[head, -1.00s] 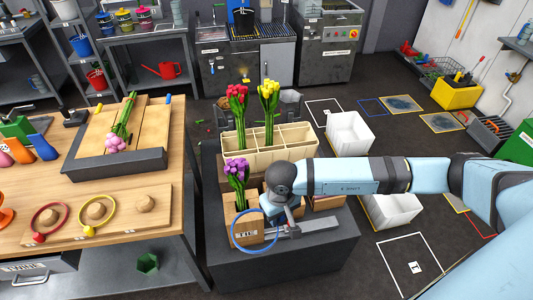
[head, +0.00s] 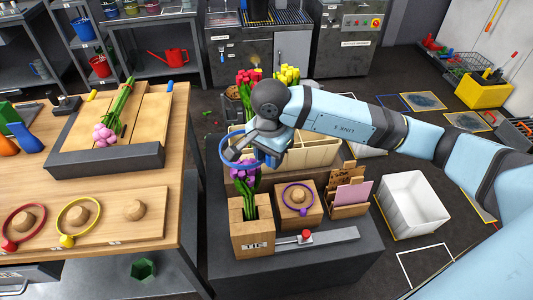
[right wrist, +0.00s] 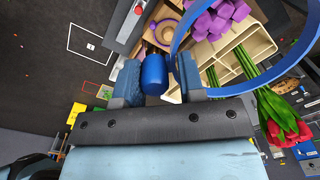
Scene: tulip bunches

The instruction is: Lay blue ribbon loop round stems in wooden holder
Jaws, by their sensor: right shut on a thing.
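The blue ribbon loop (head: 222,156) has a blue grip (right wrist: 154,74), and my right gripper (head: 262,152) is shut on that grip. In the right wrist view the grip sits between the two fingers, and the loop (right wrist: 262,87) arcs off to the right. The wooden holder (head: 252,239), labelled TIE, stands on the dark stand with purple tulips (head: 243,176) upright in it. The loop is up at the height of the blooms and overlaps them in the head view; I cannot tell whether it is around them. My left gripper is out of view.
A purple loop (head: 286,196) lies on a wooden block right of the holder, beside a card rack (head: 349,193). A divided crate (head: 315,156) with red and yellow tulips is behind. A wooden table (head: 150,255) with red and yellow loops stands left.

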